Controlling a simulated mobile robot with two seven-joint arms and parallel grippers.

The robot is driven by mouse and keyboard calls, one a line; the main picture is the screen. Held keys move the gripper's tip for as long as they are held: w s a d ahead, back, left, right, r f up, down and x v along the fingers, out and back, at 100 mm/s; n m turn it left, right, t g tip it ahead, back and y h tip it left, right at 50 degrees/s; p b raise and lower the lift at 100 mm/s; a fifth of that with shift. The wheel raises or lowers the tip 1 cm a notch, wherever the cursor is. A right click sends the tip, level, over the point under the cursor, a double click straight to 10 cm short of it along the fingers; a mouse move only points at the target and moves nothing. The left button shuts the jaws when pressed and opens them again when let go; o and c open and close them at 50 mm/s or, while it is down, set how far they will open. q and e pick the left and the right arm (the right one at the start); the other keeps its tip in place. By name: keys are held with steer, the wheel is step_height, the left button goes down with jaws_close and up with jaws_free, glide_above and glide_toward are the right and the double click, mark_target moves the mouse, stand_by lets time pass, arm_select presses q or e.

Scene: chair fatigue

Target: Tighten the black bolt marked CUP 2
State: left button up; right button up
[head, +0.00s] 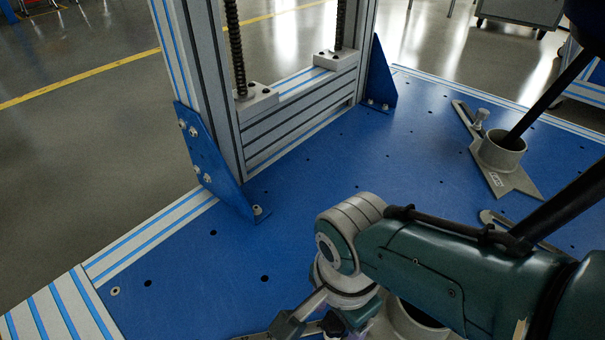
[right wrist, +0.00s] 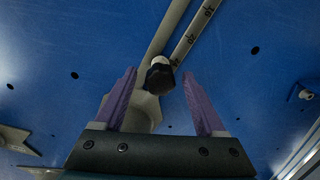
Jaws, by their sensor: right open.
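In the right wrist view a black bolt head (right wrist: 159,78) with a pale shank lies between the two purple fingers of my right gripper (right wrist: 160,74). The fingers are open, one on each side of the bolt, with a gap on both sides. No CUP 2 marking is readable on it. In the head view my right gripper (head: 345,326) is at the bottom edge, mostly hidden by my wrist, beside a grey metal cup (head: 415,318) that is partly covered by my arm. My left gripper is out of view.
An aluminium frame (head: 300,110) with blue brackets stands on the blue plate (head: 300,220). A numbered strip (right wrist: 199,29) runs beyond the bolt.

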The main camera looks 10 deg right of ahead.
steer(key=shift+n, duration=0.4)
steer(key=n, duration=0.4)
jaws_close()
steer(key=m, duration=0.3)
steer(key=shift+m, duration=0.3)
stand_by(0.4)
steer(key=shift+m, duration=0.3)
steer(key=m, duration=0.3)
steer(key=shift+m, duration=0.3)
